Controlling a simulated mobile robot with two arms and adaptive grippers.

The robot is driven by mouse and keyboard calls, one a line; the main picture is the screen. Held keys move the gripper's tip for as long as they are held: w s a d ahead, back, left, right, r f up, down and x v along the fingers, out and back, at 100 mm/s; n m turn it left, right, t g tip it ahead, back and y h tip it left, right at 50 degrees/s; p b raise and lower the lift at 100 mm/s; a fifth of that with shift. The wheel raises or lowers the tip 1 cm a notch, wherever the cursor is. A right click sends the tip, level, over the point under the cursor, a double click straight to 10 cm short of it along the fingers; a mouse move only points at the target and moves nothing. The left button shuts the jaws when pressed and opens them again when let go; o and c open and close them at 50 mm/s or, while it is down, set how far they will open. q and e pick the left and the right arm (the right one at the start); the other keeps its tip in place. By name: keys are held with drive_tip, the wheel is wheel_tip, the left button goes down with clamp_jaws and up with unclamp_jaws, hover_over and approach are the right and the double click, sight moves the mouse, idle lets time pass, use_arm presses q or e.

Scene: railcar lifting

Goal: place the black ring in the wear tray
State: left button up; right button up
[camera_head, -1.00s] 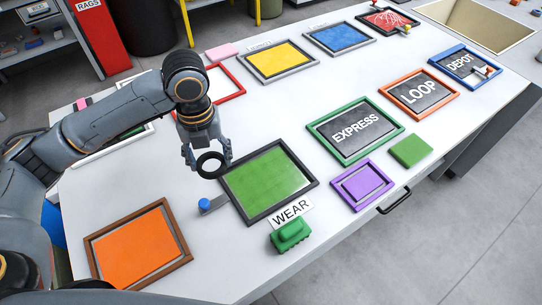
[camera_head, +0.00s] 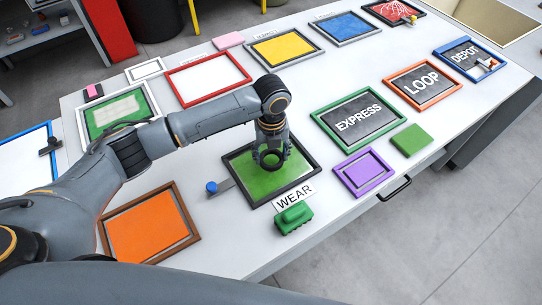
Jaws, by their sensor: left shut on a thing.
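The black ring (camera_head: 273,158) is held in my left gripper (camera_head: 271,154), which is shut on it. The ring is over the far middle part of the wear tray (camera_head: 285,203), a black-framed tray with a green floor. I cannot tell whether the ring touches the tray floor or hangs a little above it. The white WEAR label (camera_head: 294,196) lies along the tray's front edge. The gripper hides part of the tray's back rim. My right gripper is not in view.
A green block (camera_head: 294,218) sits in front of the label. A blue knob (camera_head: 211,187) stands left of the tray. An orange tray (camera_head: 148,224) is at front left, the EXPRESS tray (camera_head: 358,122) to the right. A purple frame (camera_head: 363,173) and green square (camera_head: 411,140) lie nearby.

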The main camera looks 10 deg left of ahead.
sight(271, 158)
use_arm(q)
drive_tip(key=shift+s+f, duration=0.1)
drive_tip(key=shift+f, duration=0.75)
drive_tip(key=o, duration=1.3)
drive_tip(key=shift+f, duration=0.15)
drive_tip(key=shift+c, duration=0.2)
wheel_tip(271, 158, up, 12)
drive_tip(key=shift+r+b, duration=0.2)
drive_tip(key=shift+b, duration=0.25)
